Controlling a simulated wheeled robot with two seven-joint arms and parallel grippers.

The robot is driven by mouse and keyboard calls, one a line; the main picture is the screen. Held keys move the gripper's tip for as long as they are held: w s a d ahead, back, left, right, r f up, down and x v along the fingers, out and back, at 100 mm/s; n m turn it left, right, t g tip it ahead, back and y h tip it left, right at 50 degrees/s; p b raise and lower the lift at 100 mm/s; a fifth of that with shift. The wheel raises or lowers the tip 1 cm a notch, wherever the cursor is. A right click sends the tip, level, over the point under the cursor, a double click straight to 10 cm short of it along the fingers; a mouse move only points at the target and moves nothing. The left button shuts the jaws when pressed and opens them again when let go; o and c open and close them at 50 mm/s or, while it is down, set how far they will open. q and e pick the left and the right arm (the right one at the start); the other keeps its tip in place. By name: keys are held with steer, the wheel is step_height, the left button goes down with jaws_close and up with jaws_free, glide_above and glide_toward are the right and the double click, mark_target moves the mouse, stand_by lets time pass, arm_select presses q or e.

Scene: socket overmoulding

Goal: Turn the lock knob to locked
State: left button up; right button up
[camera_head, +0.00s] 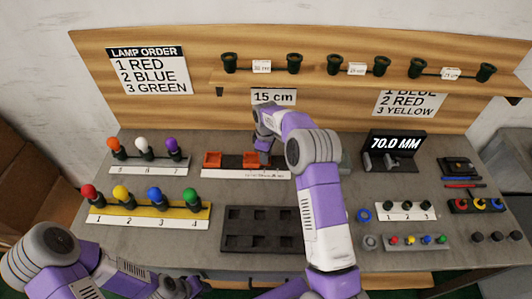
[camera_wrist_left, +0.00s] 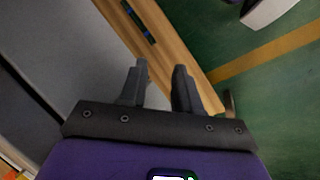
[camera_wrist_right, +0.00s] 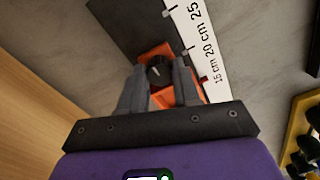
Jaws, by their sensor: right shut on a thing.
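The lock knob (camera_wrist_right: 158,72) is a round black knob with a light mark, on an orange block (camera_wrist_right: 146,53) in the right wrist view. The block sits on a dark rail (camera_wrist_right: 120,22) beside a white ruler strip (camera_wrist_right: 203,45). My right gripper (camera_wrist_right: 160,88) is shut on the knob, one finger on each side. In the head view my right gripper (camera_head: 264,157) is over the rail, beside an orange block (camera_head: 250,161), and hides the knob. Another orange block (camera_head: 213,159) sits at the rail's left. My left gripper (camera_wrist_left: 158,80) is open and empty by the table's front edge.
A "15 cm" sign (camera_head: 273,97) hangs behind the rail. A dark tray (camera_head: 258,213) with empty pockets lies in front of it. Coloured lamps stand in a yellow rack (camera_head: 150,214) at left. A "70.0 MM" display (camera_head: 393,145) and small parts are at right.

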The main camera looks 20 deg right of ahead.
steer(key=shift+m, duration=0.4)
steer(key=o, duration=0.8)
steer(key=shift+r+p, duration=0.95)
steer(key=shift+r, duration=2.85)
